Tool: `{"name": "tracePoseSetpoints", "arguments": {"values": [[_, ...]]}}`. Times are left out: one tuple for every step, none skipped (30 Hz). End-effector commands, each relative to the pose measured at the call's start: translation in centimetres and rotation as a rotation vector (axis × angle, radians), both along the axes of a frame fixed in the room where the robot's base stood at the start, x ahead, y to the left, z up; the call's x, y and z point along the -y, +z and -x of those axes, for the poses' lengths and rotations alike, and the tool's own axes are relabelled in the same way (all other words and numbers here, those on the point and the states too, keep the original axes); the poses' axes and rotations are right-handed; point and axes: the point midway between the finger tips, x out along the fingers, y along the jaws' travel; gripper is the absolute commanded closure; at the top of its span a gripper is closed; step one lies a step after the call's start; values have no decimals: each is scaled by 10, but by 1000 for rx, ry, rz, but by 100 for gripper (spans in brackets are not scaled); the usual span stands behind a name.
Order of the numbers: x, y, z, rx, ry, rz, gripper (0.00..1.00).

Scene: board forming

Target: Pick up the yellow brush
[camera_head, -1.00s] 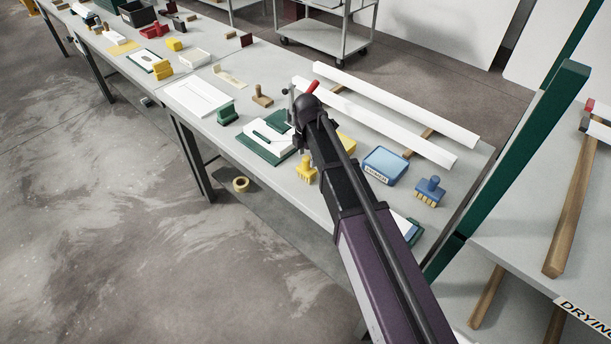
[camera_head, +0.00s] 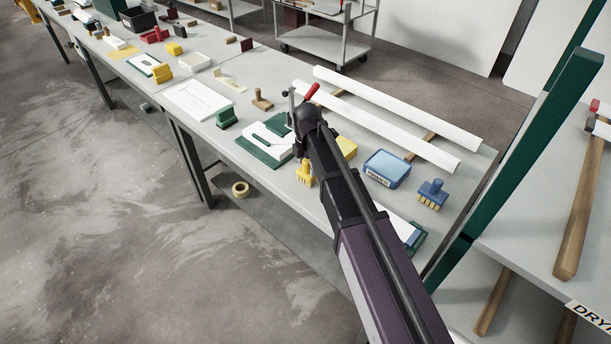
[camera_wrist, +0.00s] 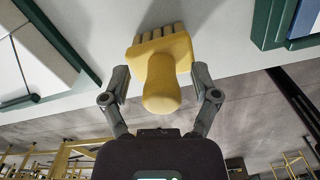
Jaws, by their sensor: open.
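The yellow brush (camera_head: 305,174) stands on the workbench near its front edge, partly behind my arm in the head view. In the wrist view the yellow brush (camera_wrist: 160,66) shows its rounded handle toward me and its bristles away from me. My gripper (camera_wrist: 160,88) is open, with one finger on each side of the brush. A gap shows between each finger and the brush handle. In the head view the fingers are mostly hidden by my arm.
A green-framed board with a white sheet (camera_head: 266,146) lies left of the brush. A blue tub (camera_head: 387,168) and a blue brush (camera_head: 432,194) stand to the right. Long white bars (camera_head: 395,110) lie behind. A yellow block (camera_head: 347,147) is partly hidden by my arm.

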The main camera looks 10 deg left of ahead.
Motion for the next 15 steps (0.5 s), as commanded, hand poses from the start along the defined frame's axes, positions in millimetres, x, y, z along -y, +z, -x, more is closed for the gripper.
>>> {"name": "tracePoseSetpoints", "arguments": {"values": [[0,0,0,0,0,0,22],[0,0,0,0,0,0,28],[0,0,0,0,0,0,40],[0,0,0,0,0,0,49],[0,0,0,0,0,0,58],[0,0,0,0,0,0,70],[0,0,0,0,0,0,78],[0,0,0,0,0,0,87],[0,0,0,0,0,0,99],[0,0,0,0,0,0,100],[0,0,0,0,0,0,100],[0,0,0,0,0,0,100],[0,0,0,0,0,0,100],[0,0,0,0,0,0,100],[0,0,0,0,0,0,100]]}}
